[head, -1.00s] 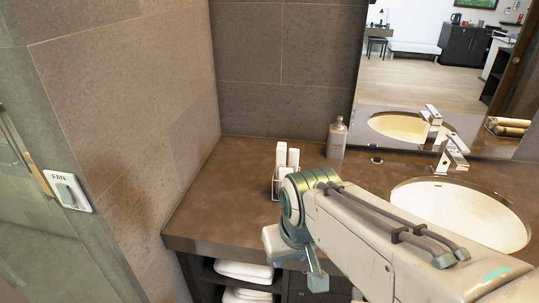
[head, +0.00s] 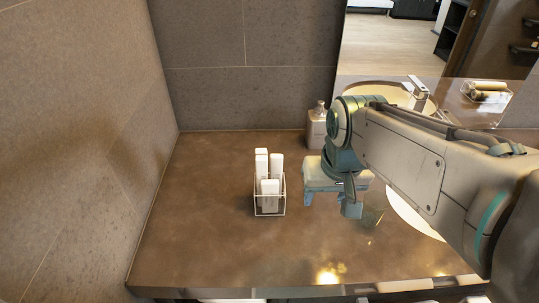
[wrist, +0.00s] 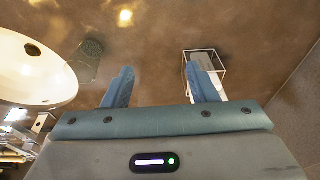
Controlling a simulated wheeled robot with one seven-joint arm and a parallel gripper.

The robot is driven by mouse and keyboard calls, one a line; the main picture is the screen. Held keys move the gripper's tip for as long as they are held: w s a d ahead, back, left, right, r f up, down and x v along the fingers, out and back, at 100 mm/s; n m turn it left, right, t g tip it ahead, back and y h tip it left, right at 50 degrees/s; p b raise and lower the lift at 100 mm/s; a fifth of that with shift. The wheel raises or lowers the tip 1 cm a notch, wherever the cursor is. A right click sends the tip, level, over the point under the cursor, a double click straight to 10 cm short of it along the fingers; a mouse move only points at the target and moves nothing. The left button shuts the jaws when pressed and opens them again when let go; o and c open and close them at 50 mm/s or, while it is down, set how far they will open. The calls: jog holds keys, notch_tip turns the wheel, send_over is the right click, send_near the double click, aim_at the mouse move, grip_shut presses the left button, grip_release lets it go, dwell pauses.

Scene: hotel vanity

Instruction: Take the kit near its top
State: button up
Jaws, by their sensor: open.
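Several upright white kit boxes (head: 277,165) stand in a small wire-frame holder (head: 284,201) on the brown counter. They are of differing heights, with a shorter one at the front. My gripper (head: 329,204) points down to the right of the holder, apart from it, with nothing between its fingers. In the wrist view, my open gripper (wrist: 160,72) shows two blue fingers with bare counter between them. The holder (wrist: 224,70) is there at the upper right, partly covered by the right finger. Which box is the named kit I cannot tell.
A soap bottle (head: 316,128) stands behind my arm, near the wall. The counter (head: 200,225) left of the holder is clear.

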jog(key=w+a+r+g+p, duration=0.1)
jog(key=w+a+r, duration=0.2)
jog(key=w, duration=0.2)
jog(key=w+a+r+p, duration=0.1)
jog(key=w+a+r, duration=0.1)
jog(key=w+r, duration=0.15)
jog(key=g, duration=0.1)
send_near(261, 157)
jog(key=shift+m, duration=0.3)
jog(key=f, duration=0.3)
jog(key=f+p, duration=0.1)
jog(key=f, duration=0.3)
jog(key=shift+w+d, duration=0.15)
jog(key=shift+w, duration=0.05)
jog(key=shift+s+f+p, duration=0.1)
jog(key=shift+f+p, duration=0.65)
jog(key=shift+f, duration=1.9)
grip_shut()
